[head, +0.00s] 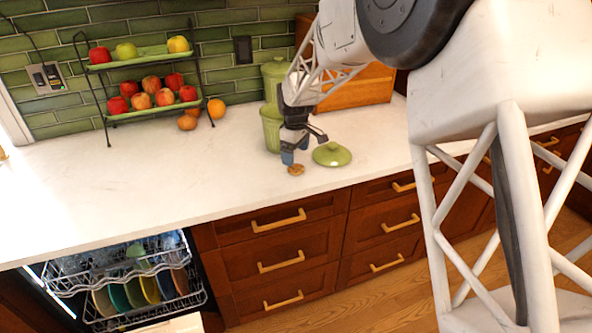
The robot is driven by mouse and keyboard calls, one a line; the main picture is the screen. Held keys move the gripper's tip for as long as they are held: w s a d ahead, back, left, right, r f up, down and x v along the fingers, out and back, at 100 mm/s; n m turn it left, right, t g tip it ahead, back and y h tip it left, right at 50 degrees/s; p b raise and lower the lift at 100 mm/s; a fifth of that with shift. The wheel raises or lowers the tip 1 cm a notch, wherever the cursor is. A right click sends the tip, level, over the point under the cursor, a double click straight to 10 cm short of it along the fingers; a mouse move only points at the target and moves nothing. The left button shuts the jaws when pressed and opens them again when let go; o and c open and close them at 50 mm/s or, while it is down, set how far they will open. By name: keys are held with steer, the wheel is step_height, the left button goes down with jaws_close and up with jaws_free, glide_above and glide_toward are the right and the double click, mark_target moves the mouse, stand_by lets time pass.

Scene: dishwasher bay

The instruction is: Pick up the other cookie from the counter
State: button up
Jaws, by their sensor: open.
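A small round brown cookie (296,170) lies on the white counter (170,180) near its front edge. My gripper (297,157) is just above the cookie and points down. Its fingers look apart, and nothing shows between them. I cannot tell whether a fingertip touches the cookie.
Green canisters (271,127) and a wooden box (360,88) stand behind. A two-tier fruit stand (150,112) is at the back left. An open dishwasher rack (125,271) with plates is below. The counter's left is clear.

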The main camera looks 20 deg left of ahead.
mark_target(296, 168)
steer(key=shift+f, duration=0.1)
steer(key=shift+f, duration=2.5)
steer(key=c, duration=0.7)
